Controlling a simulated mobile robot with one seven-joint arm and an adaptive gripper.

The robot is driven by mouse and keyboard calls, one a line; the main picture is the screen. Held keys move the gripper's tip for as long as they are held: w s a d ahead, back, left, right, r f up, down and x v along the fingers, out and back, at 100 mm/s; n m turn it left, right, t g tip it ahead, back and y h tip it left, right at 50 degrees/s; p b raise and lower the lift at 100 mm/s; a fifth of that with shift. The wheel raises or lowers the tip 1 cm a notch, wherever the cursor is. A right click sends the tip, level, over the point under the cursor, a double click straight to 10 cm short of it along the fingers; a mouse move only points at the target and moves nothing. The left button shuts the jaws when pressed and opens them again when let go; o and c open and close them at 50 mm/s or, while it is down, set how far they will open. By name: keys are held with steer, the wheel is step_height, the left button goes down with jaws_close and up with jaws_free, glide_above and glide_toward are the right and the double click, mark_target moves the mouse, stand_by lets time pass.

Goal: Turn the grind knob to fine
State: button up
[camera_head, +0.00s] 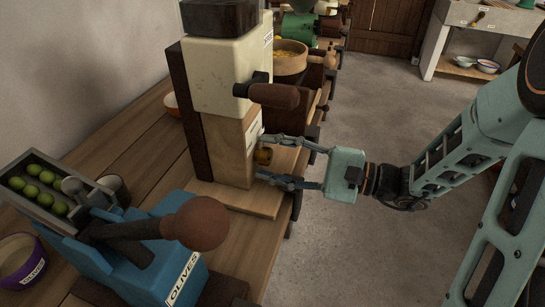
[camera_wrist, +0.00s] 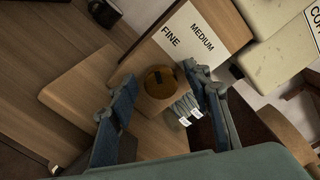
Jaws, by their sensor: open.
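The grind knob (camera_head: 263,155) is a small brass-brown round knob on the front of a tall cream and wood grinder (camera_head: 225,150). In the wrist view the knob (camera_wrist: 158,84) shows face-on with a small dark mark on it. Beside it is a white plate (camera_wrist: 190,42) reading FINE and MEDIUM; any further marking is hidden or out of view. My gripper (camera_head: 270,157) is open, with one finger on each side of the knob. In the wrist view its fingers (camera_wrist: 160,78) stand apart around the knob; I cannot tell whether they touch it.
A dark wooden handle (camera_head: 275,95) sticks out of the grinder above my gripper. A blue olive press (camera_head: 150,262) with a brown ball-ended lever stands in front, at the lower left. A wooden bowl (camera_head: 290,62) is behind. The floor (camera_head: 345,240) right of the counter is clear.

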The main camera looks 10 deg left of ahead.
steer(key=shift+d, duration=0.1)
steer(key=s+d, duration=0.1)
steer(key=d, duration=1)
steer(key=shift+d, duration=0.4)
